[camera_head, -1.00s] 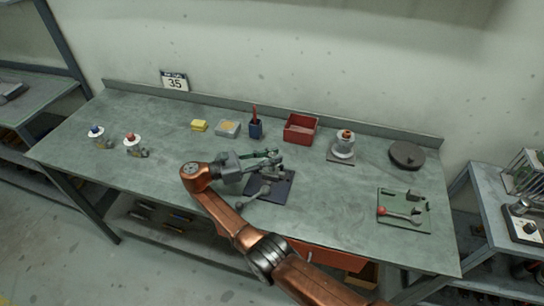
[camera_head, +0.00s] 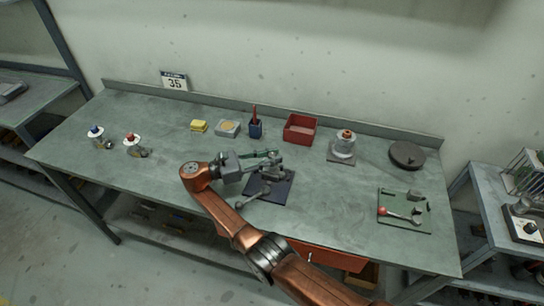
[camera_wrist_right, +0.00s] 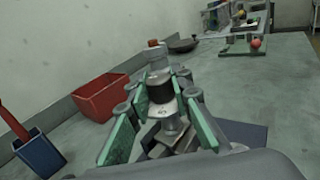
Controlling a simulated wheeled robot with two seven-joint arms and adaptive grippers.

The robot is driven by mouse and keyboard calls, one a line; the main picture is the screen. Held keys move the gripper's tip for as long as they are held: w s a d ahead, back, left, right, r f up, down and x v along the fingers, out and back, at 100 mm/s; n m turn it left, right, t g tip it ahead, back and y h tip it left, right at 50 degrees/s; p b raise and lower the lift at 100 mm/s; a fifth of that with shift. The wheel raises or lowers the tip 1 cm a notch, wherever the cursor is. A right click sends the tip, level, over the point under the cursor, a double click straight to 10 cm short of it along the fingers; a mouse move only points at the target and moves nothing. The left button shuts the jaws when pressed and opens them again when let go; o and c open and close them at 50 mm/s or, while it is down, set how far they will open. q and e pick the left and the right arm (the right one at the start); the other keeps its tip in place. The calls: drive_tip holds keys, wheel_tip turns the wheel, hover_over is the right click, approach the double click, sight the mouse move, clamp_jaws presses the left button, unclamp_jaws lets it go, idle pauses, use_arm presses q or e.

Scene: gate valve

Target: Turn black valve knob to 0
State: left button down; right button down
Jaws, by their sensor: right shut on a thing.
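The black valve knob (camera_wrist_right: 160,88) shows in the right wrist view as a short dark cylinder above a light grey valve body (camera_wrist_right: 172,122). My right gripper (camera_wrist_right: 157,84) has its green-padded fingers on both sides of the knob and is shut on it. In the head view the right gripper (camera_head: 272,160) is over the dark square base plate (camera_head: 283,190) near the middle of the bench. The knob is mostly hidden there by the fingers. My left gripper is not in view.
Behind the gripper stand a red bin (camera_head: 300,128), a blue pen cup (camera_head: 255,129) and a yellow block (camera_head: 199,126). To the right are a grey fixture with an orange top (camera_head: 343,145), a dark disc (camera_head: 407,155) and a green plate (camera_head: 403,216).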

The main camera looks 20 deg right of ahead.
sight(272, 154)
drive_tip(key=shift+f, duration=0.15)
idle(0.6)
drive_tip(key=c, duration=1.7)
unclamp_jaws()
wheel_tip(272, 154, up, 10)
drive_tip(key=shift+r, duration=0.1)
